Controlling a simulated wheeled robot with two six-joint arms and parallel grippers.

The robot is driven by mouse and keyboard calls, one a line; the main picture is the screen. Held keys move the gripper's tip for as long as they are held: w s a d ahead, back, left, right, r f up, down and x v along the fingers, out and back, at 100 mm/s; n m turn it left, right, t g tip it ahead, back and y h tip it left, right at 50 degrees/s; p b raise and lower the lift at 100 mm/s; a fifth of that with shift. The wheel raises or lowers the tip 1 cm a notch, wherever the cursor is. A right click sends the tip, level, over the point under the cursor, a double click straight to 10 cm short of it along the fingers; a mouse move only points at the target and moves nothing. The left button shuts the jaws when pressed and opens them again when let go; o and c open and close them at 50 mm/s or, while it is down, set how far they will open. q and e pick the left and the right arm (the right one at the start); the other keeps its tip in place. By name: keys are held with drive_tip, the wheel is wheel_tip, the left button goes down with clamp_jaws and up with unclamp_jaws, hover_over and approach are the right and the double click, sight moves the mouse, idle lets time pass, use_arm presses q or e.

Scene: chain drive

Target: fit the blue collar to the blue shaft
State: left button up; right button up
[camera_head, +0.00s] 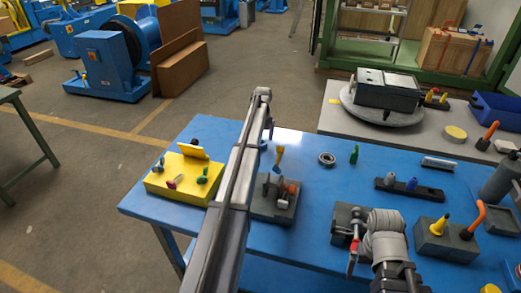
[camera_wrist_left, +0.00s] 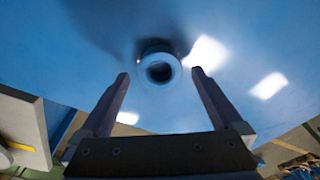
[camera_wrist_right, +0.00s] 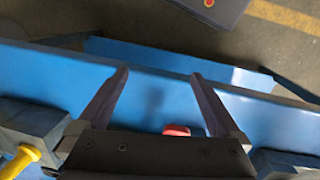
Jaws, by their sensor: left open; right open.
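The blue collar (camera_wrist_left: 160,68) is a round ring with a dark bore, seen from above on the blue table in the left wrist view. My left gripper (camera_wrist_left: 160,76) is open above it, with the collar showing between and slightly beyond its fingertips, apart from both. In the head view my left arm hides part of this area. My right gripper (camera_wrist_right: 161,75) is open over the table's front part, and a red part (camera_wrist_right: 176,130) shows between its fingers. A small blue upright piece (camera_head: 412,184) stands on a dark rack; I cannot tell whether it is the blue shaft.
A yellow block (camera_head: 175,182) with coloured pegs stands at the table's left. A dark fixture (camera_head: 268,208) stands beside my left arm. Grey block (camera_head: 445,240) with yellow and orange handles is at right. A dark ring (camera_head: 326,159) lies behind. The table's middle is partly clear.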

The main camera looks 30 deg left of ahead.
use_arm(q)
drive_tip(key=shift+w+a+f+b, duration=0.1)
drive_tip(key=shift+f+b, duration=0.35)
drive_tip(key=shift+f, duration=0.5)
drive_tip(key=shift+r, duration=0.1)
drive_tip(key=shift+c, duration=0.2)
clamp_jaws()
